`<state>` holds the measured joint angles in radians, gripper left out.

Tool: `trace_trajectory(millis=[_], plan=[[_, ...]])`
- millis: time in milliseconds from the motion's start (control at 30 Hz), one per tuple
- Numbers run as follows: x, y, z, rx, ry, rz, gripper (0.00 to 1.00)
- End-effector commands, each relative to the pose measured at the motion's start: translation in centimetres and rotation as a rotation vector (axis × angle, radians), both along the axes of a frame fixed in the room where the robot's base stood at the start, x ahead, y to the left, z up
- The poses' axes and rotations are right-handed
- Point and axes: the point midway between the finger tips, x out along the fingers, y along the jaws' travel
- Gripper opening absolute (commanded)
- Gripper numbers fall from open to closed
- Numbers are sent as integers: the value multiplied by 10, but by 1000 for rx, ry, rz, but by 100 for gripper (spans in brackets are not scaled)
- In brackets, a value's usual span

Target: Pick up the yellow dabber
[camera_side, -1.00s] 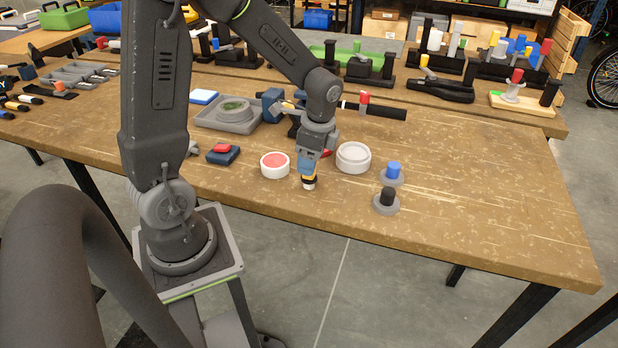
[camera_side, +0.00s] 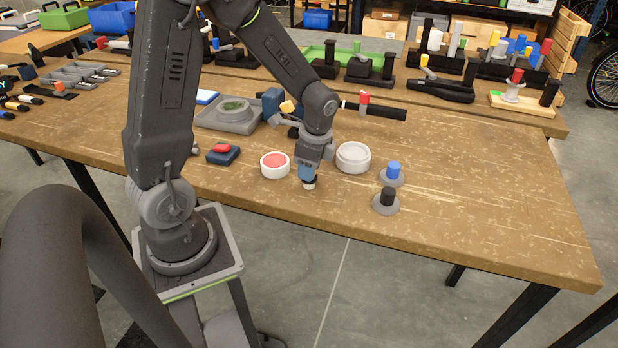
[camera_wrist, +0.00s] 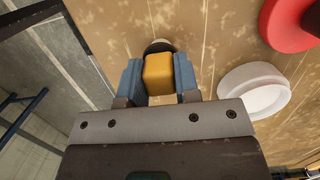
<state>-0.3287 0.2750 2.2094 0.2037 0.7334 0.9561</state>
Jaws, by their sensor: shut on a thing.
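The yellow dabber (camera_wrist: 158,74) is between the two blue fingers of my gripper (camera_wrist: 158,80) in the wrist view, with both fingers against its sides. A dark and pale round end of it shows just past the yellow block. In the side view my gripper (camera_side: 307,172) points down near the front of the wooden table. Only the dabber's pale lower end (camera_side: 309,185) shows below the fingers there, at the tabletop; its yellow part is hidden. My gripper is shut on the dabber. I cannot tell whether its lower end touches the table.
A white dish with a red top (camera_side: 275,165) is left of my gripper, and a white round dish (camera_side: 353,158) is close on the right. Blue-topped (camera_side: 393,170) and black-topped (camera_side: 387,197) pieces stand on grey bases further right. The table's right front is clear.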

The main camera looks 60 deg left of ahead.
Motion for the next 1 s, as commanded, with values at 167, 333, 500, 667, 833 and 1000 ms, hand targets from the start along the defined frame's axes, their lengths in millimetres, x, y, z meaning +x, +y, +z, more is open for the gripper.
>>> trace_trajectory(millis=[167, 333, 500, 667, 833, 1000], plan=[[0, 0, 0, 1, -1, 0, 11], [1, 0, 4, 1, -4, 1, 11], [1, 0, 21, 0, -6, 0, 11], [-6, 8, 48, 1, -5, 4, 11], [-35, 35, 70, 1, -5, 9, 11], [-59, 60, 91, 1, -4, 8, 11]])
